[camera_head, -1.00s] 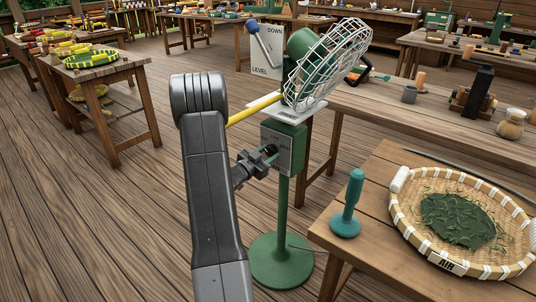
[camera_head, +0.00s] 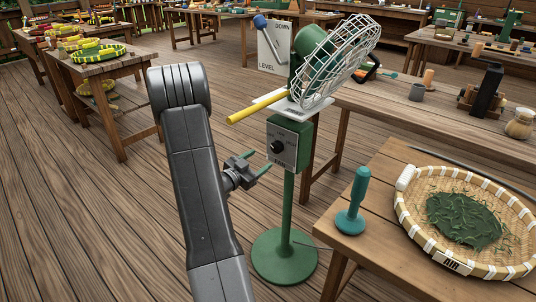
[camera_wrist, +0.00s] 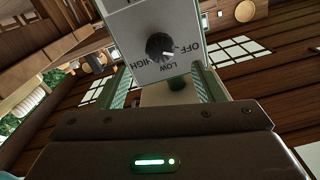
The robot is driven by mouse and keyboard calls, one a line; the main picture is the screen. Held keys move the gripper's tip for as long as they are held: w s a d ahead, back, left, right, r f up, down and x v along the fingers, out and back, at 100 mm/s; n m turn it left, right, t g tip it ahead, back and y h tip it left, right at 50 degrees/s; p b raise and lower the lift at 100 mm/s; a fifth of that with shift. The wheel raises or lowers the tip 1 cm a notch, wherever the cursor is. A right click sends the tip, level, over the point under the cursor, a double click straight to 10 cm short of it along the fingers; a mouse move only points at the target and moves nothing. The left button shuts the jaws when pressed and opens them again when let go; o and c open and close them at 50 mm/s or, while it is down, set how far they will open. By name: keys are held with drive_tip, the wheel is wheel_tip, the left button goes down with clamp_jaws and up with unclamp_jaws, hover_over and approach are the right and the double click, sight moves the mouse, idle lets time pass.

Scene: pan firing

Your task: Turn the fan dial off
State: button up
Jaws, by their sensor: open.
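The fan dial (camera_head: 277,147) is a black round knob on the grey front plate of a green control box (camera_head: 304,143). The box sits on a green stand below the fan's white wire cage (camera_head: 338,66). In the wrist view the dial (camera_wrist: 160,46) shows beyond the fingers, with HIGH, LOW and OFF printed upside down around it. Its pale mark points to the lower right there, toward the side between LOW and OFF; the exact setting is unclear. My gripper (camera_head: 257,163) is open and empty, a short way in front of the dial and apart from it.
A yellow handle (camera_head: 257,107) sticks out above the dial. A wooden table at right holds a teal tool (camera_head: 353,202) and a woven tray (camera_head: 408,222) of green leaves.

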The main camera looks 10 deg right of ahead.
sight(274, 149)
drive_tip(key=v, duration=0.5)
drive_tip(key=x, duration=1.4)
drive_tip(key=shift+s+a, duration=0.1)
